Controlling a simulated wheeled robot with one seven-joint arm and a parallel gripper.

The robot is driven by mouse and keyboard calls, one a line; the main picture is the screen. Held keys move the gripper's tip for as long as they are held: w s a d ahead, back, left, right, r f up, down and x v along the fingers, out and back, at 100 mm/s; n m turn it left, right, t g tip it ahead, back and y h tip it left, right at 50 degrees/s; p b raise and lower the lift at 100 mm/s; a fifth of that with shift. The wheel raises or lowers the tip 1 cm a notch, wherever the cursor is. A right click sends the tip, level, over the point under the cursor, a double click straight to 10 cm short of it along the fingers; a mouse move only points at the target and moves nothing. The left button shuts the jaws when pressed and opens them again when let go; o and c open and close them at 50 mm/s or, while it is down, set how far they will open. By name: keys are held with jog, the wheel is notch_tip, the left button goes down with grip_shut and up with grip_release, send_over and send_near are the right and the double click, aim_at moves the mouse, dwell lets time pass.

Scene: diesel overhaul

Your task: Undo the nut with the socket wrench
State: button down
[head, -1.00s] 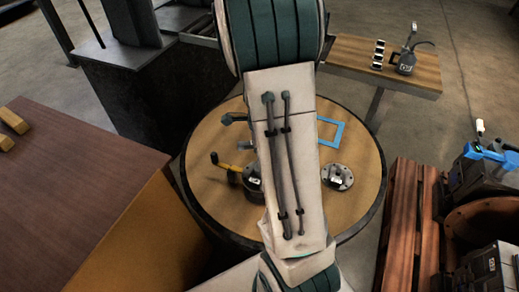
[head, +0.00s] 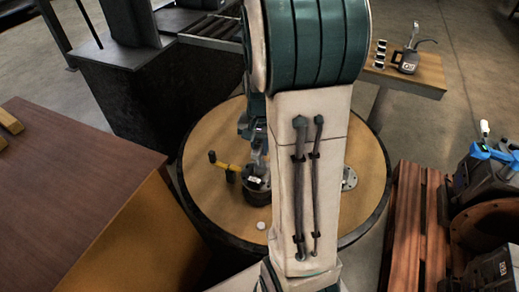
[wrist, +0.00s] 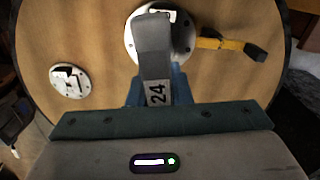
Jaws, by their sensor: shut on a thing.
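My gripper (wrist: 152,88) is shut on the socket wrench (wrist: 154,55), a grey tool marked "24". In the wrist view the wrench reaches up over a round flanged housing (wrist: 132,38) with a white label. In the head view my gripper (head: 257,140) is just above the dark housing (head: 257,190), with the wrench between them. The nut is not visible; the wrench covers the middle of the housing. I cannot tell whether the socket sits on the nut. A yellow part with a black end (head: 222,167) sticks out beside the housing, also in the wrist view (wrist: 228,44).
A round metal disc (head: 349,178) lies on the round wooden table (head: 215,205), partly behind my arm. A small white round thing (head: 261,225) is near the front. A brown cabinet (head: 75,165) stands left, a wooden pallet (head: 408,215) right.

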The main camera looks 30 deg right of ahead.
jog(key=n+b, duration=0.1)
jog(key=n, duration=0.4)
jog(key=shift+n, duration=0.4)
jog(key=n+b, duration=0.1)
jog(key=n, duration=0.5)
jog(key=shift+r+n, duration=0.1)
jog(key=shift+n, duration=0.3)
jog(key=n, duration=0.6)
jog(key=shift+n, duration=0.3)
jog(key=shift+w+r, duration=0.1)
jog(key=shift+r, duration=0.05)
